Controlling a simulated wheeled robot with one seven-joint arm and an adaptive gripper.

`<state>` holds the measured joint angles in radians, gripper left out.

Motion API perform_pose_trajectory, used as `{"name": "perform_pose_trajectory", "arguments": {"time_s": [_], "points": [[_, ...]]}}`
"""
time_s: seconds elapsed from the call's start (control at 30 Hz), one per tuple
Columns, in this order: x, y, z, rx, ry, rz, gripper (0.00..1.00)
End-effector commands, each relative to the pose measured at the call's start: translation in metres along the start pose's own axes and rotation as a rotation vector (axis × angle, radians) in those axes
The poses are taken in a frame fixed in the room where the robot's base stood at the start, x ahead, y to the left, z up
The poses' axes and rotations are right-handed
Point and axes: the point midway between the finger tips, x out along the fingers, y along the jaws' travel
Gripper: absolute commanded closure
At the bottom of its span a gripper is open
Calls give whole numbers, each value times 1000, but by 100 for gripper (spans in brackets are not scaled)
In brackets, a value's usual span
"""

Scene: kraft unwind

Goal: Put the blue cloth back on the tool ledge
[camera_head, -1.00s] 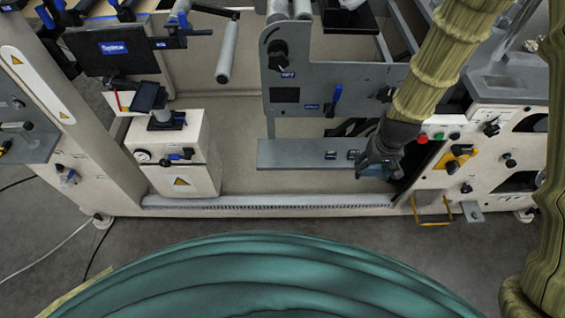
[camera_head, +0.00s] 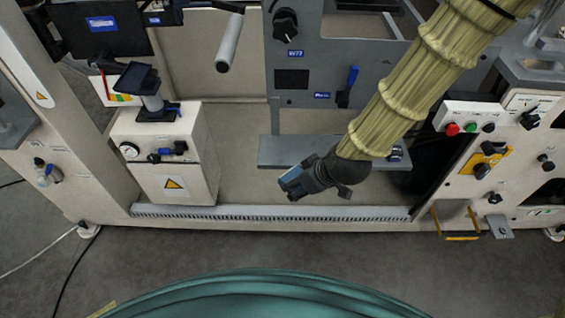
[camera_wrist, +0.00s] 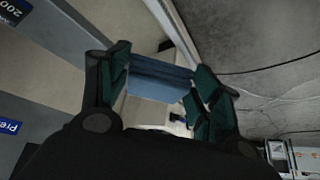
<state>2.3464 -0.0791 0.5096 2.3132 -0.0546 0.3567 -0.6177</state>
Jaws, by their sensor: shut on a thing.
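My gripper (camera_head: 290,186) hangs low in front of the machine, in front of and below the grey tool ledge (camera_head: 285,150). In the wrist view my gripper (camera_wrist: 160,72) is shut on the blue cloth (camera_wrist: 158,84), a flat folded strip gripped between both dark finger pads. The cloth shows as a small blue patch (camera_head: 291,179) at the fingertips in the head view. The left part of the ledge is bare. My arm hides its middle, and a small dark item (camera_head: 397,153) shows near its right end.
A cream box (camera_head: 172,160) with a warning triangle stands left of the ledge. A grey panel (camera_head: 300,98) with a knob and blue handle rises behind it. Buttons and a yellow handle (camera_head: 456,235) are at the right. Grey floor (camera_head: 230,245) lies clear in front.

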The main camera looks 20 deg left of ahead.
Motion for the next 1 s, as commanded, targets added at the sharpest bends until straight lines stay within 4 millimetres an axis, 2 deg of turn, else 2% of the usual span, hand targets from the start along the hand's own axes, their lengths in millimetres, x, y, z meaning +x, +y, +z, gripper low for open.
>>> {"name": "perform_pose_trajectory", "arguments": {"time_s": [0.13, 0.27, 0.8, 1.0], "points": [[6, -8, -4, -29, 20, -18, 60], [12, -3, -14, -34, 24, -20, 60], [66, 59, -84, -32, 23, -19, 60], [81, 76, -104, -31, 21, -20, 60]]}}
